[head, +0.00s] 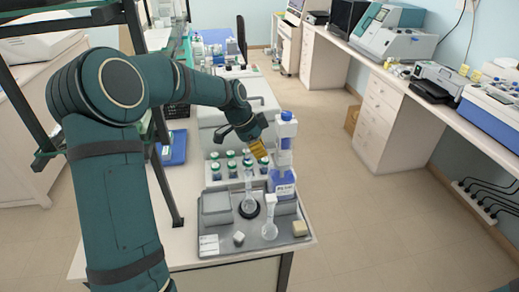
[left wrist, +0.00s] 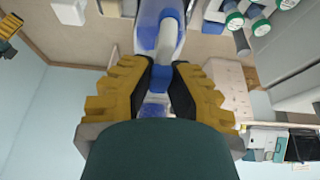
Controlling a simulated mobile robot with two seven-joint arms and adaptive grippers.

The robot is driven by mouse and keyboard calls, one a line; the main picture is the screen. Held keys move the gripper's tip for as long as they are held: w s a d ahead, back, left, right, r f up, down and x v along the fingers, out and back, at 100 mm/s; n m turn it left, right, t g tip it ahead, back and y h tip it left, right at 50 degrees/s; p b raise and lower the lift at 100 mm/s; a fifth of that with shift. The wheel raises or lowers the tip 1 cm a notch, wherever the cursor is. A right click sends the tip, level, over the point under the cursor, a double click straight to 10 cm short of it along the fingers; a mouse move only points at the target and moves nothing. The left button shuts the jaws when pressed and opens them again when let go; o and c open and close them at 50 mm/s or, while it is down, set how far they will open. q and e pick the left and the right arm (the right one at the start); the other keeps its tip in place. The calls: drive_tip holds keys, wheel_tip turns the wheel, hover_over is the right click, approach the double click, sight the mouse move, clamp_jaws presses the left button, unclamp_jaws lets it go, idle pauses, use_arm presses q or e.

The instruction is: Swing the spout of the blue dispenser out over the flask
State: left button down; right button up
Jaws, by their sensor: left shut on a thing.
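The blue-and-white dispenser (head: 286,130) stands upright on a bottle with blue contents (head: 283,186) at the tray's back right. My left gripper (head: 259,148) is at the dispenser's left side. In the left wrist view its yellow fingers (left wrist: 161,82) are shut on the blue spout (left wrist: 162,74), with the dispenser body (left wrist: 160,25) just beyond. A clear flask (head: 249,190) stands in a black ring, left of the bottle and below my left gripper. What looks like my right gripper (left wrist: 12,24) is at the left wrist view's upper left edge.
A grey tray (head: 262,240) carries the flasks, a grey box (head: 216,208) and small blocks. Several green-capped bottles (head: 214,168) stand behind the tray. The floor right of the table is clear.

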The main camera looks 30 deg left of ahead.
use_arm(q)
drive_tip(key=shift+f, duration=0.1)
drive_tip(key=c, duration=0.9)
unclamp_jaws()
drive_tip(key=v, duration=1.2)
drive_tip(key=shift+w, duration=0.1)
